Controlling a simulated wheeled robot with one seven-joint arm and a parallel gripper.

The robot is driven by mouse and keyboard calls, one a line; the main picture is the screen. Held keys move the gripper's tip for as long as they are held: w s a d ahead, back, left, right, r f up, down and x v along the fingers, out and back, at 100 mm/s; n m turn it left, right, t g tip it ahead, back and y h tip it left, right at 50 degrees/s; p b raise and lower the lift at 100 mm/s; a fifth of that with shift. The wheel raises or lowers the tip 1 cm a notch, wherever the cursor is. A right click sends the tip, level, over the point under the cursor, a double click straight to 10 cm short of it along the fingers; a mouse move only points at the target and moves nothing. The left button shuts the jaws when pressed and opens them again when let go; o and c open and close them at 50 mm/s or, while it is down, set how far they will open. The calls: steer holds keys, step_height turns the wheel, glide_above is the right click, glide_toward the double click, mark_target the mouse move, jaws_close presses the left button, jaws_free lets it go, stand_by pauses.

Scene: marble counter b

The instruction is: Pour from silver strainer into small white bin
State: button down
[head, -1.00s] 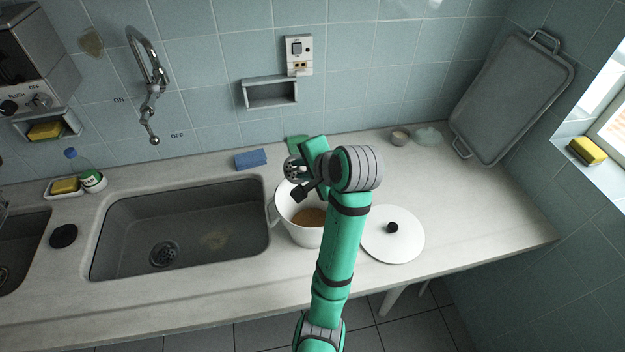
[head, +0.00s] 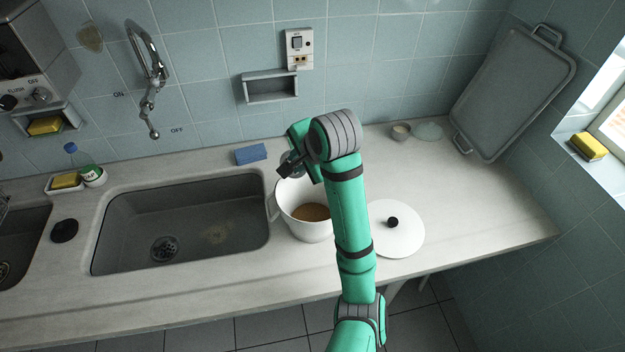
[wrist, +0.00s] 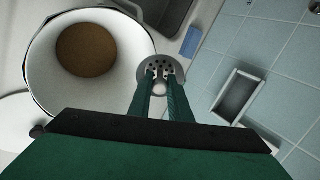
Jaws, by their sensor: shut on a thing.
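The small white bin (head: 288,208) stands on the counter just right of the sink, open at the top, with brown material in its bottom. It also shows in the wrist view (wrist: 108,20). My gripper (wrist: 161,78) is shut on the silver strainer (wrist: 152,64), a small round grey piece with dark holes. In the wrist view the strainer overlaps the bin's rim on the side toward the wall. Its height above the rim and any contents are unclear. In the head view my wrist hides most of the strainer.
A white lid with a black knob (head: 397,238) lies right of the bin. The sink (head: 190,215) is at left. A blue sponge (head: 251,154) lies behind, near the wall. A small bowl (head: 401,132) and a pale green lid (head: 428,131) sit at the back right.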

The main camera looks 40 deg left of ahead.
mark_target(288, 154)
steer(key=shift+w+a+f+h+p, duration=0.1)
steer(key=shift+w+a+h+p, duration=0.1)
steer(key=shift+a+h, duration=0.2)
steer(key=shift+w+a+f+h+p, duration=0.1)
steer(key=shift+a+h+p, duration=0.15)
steer(key=shift+a, duration=0.25)
steer(key=shift+w+a+r+g+h+p, duration=0.1)
steer(key=shift+a+r+g+h+p, duration=0.35)
steer(key=shift+a+h, duration=0.45)
steer(key=shift+w+a+f+g+h+p, duration=0.15)
steer(key=shift+a+f+h+p, duration=0.2)
steer(key=shift+a+h, duration=0.4)
steer(key=shift+w+a+f+h+p, duration=0.1)
steer(key=shift+a+f+h+p, duration=0.2)
steer(key=shift+a+f+h, duration=0.4)
steer(key=shift+w+a+f+g+h+p, duration=0.1)
steer(key=shift+w+a+f+h+p, duration=0.15)
steer(key=shift+a+h, duration=0.45)
steer(key=shift+s+a, duration=0.1)
steer(key=shift+a, duration=0.1)
